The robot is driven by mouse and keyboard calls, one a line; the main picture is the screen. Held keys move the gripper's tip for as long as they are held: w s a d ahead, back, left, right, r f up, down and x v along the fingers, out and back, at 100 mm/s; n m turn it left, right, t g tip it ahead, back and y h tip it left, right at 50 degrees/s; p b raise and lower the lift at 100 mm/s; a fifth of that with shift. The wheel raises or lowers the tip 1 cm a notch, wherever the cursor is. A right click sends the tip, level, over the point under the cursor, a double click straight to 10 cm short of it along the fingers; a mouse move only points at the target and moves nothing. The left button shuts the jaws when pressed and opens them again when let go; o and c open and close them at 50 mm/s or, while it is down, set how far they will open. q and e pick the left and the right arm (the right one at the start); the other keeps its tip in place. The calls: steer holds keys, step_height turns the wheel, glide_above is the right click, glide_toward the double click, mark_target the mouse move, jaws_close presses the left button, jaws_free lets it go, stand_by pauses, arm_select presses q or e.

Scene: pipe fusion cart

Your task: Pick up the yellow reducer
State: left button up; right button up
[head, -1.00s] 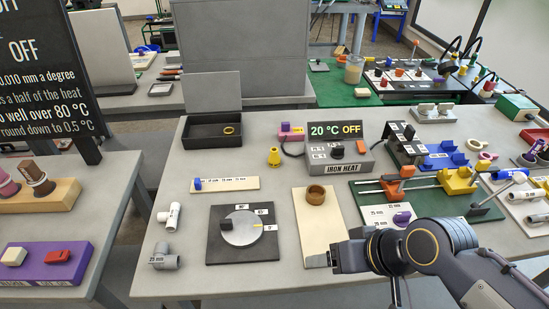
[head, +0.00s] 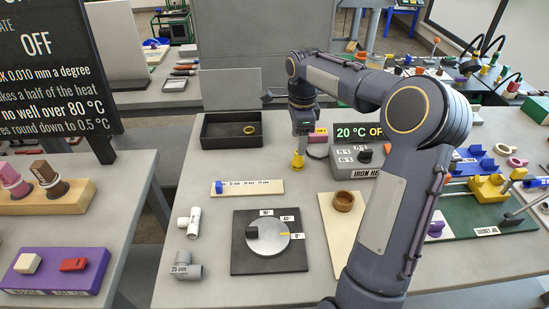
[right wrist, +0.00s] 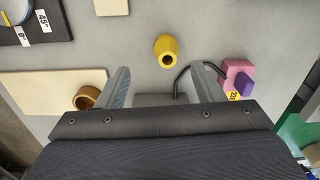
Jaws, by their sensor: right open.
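The yellow reducer (head: 298,161) stands upright on the grey table, between the black tray and the iron heat box. In the right wrist view the reducer (right wrist: 165,50) shows from above, with a dark hole in its top. My right gripper (head: 301,133) points down just above the reducer in the head view. In the right wrist view my right gripper (right wrist: 162,80) is open and empty. The reducer appears ahead of the fingertips, roughly centred across the gap. I cannot tell how high the fingertips are above it. My left gripper is not in view.
The black tray (head: 205,141) with a yellow ring stands left of the reducer. The pink block (head: 318,135) and iron heat box (head: 345,158) stand close on its right. A cable (right wrist: 184,76) shows near the right finger.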

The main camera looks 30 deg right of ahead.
mark_target(298, 157)
steer(key=shift+w+d+f+m, duration=0.2)
steer(key=shift+w+f+m, duration=0.2)
steer(key=shift+w, duration=0.15)
steer(key=shift+w+f, duration=0.1)
steer(key=shift+f, duration=0.25)
steer(key=f, duration=0.7)
steer(key=shift+s+d, duration=0.25)
steer(key=shift+d, duration=0.05)
steer(key=c, duration=1.1)
steer(key=shift+o, duration=0.2)
steer(key=shift+r, duration=0.15)
